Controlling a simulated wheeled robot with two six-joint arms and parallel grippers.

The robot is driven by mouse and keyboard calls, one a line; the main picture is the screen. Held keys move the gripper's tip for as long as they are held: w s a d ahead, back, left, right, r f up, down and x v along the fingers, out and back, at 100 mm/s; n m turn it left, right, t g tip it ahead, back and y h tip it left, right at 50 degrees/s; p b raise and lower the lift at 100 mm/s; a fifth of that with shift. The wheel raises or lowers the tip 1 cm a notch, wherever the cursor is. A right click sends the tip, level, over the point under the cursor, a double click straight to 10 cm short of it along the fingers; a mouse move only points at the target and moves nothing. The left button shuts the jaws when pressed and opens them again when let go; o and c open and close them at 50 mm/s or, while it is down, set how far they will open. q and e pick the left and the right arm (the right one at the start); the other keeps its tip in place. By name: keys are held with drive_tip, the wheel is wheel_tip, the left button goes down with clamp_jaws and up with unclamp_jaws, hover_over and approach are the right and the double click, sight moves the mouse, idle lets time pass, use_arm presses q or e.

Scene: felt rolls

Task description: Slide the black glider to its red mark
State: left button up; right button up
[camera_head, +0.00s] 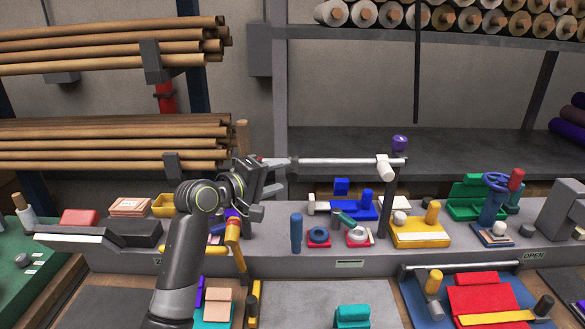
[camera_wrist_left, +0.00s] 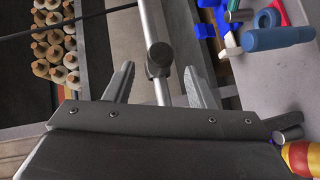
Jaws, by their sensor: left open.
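A silver rail (camera_head: 340,161) runs level above the bench, with a white cylindrical piece (camera_head: 384,168) near its right end. In the left wrist view the rail (camera_wrist_left: 146,22) carries a dark round piece (camera_wrist_left: 159,54), seemingly the black glider. My left gripper (camera_head: 281,176) is at the rail's left end, open. In the left wrist view its two fingers (camera_wrist_left: 158,84) stand apart, one on each side of the rail, with the dark piece just ahead between their tips. I cannot tell whether they touch it. I cannot make out the red mark. My right gripper is not in view.
Below the rail stand a blue peg (camera_head: 296,233), red blocks with rings, and a yellow block (camera_head: 420,233). A purple knob (camera_head: 399,143) sits by the rail's right end. A green fixture (camera_head: 468,197) stands further right. Brown rolls (camera_head: 110,135) fill the left racks.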

sight(292, 172)
use_arm(q)
drive_tip(key=shift+p+x, duration=0.55)
drive_tip(key=shift+x, duration=2.2)
clamp_jaws()
drive_tip(key=shift+a, duration=0.15)
